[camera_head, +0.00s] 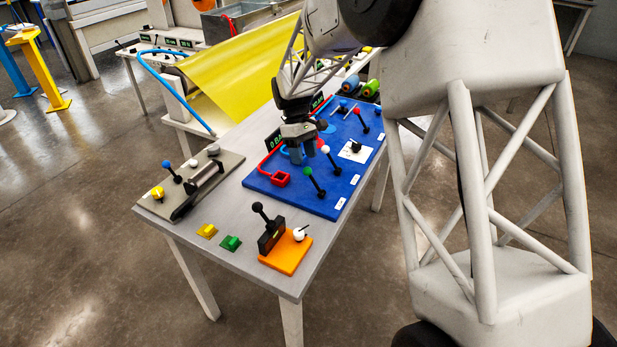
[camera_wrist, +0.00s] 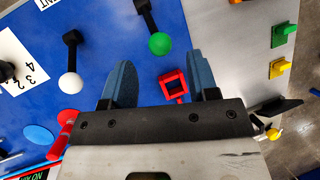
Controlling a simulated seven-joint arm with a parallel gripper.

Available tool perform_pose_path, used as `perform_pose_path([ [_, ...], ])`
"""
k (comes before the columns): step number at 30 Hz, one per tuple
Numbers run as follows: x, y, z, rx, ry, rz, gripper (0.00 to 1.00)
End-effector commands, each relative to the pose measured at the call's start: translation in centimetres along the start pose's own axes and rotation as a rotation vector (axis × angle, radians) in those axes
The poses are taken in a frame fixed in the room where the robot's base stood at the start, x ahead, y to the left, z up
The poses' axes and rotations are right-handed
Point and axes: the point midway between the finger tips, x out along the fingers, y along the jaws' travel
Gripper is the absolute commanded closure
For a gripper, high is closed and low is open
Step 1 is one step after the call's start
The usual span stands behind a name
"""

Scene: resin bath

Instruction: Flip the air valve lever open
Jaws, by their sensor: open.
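A blue panel (camera_head: 262,183) on the table carries several levers with coloured ball knobs. I cannot tell from the labels which lever is the air valve. A green-knobbed lever (camera_head: 307,172) and a white-knobbed lever (camera_head: 325,150) stand near its front edge. In the wrist view the green knob (camera_wrist: 160,43) lies just beyond and between my fingertips, and the white knob (camera_wrist: 70,83) lies to their left. My gripper (camera_head: 301,155) is open and empty above the panel, apart from both knobs. A red square frame (camera_head: 281,178) on the panel also shows between the fingers (camera_wrist: 173,86).
A grey plate (camera_head: 225,165) with a blue-knobbed lever lies left. An orange plate (camera_head: 283,262) with a black lever, plus yellow (camera_head: 206,231) and green (camera_head: 230,243) blocks, are in front.

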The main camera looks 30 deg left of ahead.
Motion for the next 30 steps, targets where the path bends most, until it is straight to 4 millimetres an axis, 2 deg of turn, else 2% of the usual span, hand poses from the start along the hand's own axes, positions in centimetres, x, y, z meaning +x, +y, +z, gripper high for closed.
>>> perform_pose_path([
  [18,6.4,0.0,0.0,0.000,-0.001,-0.001,0.46],
  [30,7.3,0.0,0.0,0.000,0.000,0.000,0.46],
])
